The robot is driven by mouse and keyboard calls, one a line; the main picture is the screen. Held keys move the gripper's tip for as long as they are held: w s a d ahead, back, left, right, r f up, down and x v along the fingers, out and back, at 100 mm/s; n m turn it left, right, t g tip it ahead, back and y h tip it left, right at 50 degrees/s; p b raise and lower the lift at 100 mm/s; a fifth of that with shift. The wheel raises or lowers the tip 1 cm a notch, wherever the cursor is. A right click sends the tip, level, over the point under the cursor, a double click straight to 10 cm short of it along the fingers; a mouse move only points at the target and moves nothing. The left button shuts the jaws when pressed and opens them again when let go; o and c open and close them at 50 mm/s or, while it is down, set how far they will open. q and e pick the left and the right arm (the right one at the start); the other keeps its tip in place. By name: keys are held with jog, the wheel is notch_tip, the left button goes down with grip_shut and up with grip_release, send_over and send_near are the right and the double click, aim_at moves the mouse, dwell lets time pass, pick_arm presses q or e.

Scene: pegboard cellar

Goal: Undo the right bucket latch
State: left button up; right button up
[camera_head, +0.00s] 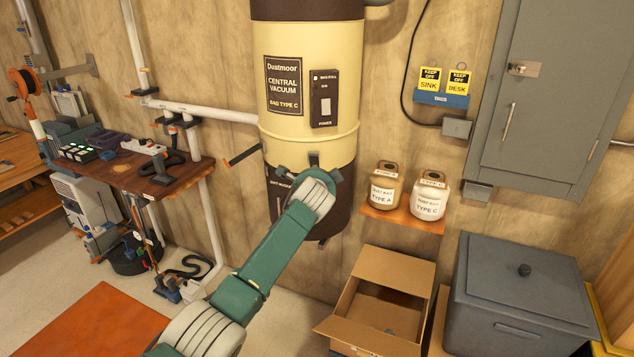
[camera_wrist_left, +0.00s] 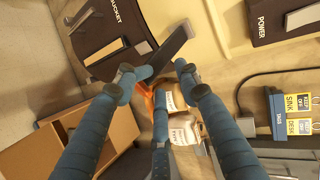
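The vacuum's dark bucket (camera_head: 335,220) hangs under the cream body (camera_head: 310,100); it also shows in the left wrist view (camera_wrist_left: 98,45). A left latch (camera_head: 244,156) with an orange end sticks out from the bucket's left side. The right latch (camera_wrist_left: 172,47) is a dark bar slanting across the seam in the left wrist view; in the head view my wrist largely hides it. My left gripper (camera_wrist_left: 155,72) is at this latch, its fingers apart on either side of the bar's lower part. I cannot tell whether they touch it. My right gripper is out of view.
An open cardboard box (camera_head: 395,268) and a grey lidded bin (camera_head: 525,285) stand below. A grey cabinet (camera_head: 550,100) hangs at right. A cluttered workbench (camera_head: 180,185) is at left.

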pick_arm(q)
jog(key=v, duration=1.2)
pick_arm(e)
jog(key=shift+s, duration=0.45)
pick_arm(q)
jog(key=shift+s+d, duration=0.1)
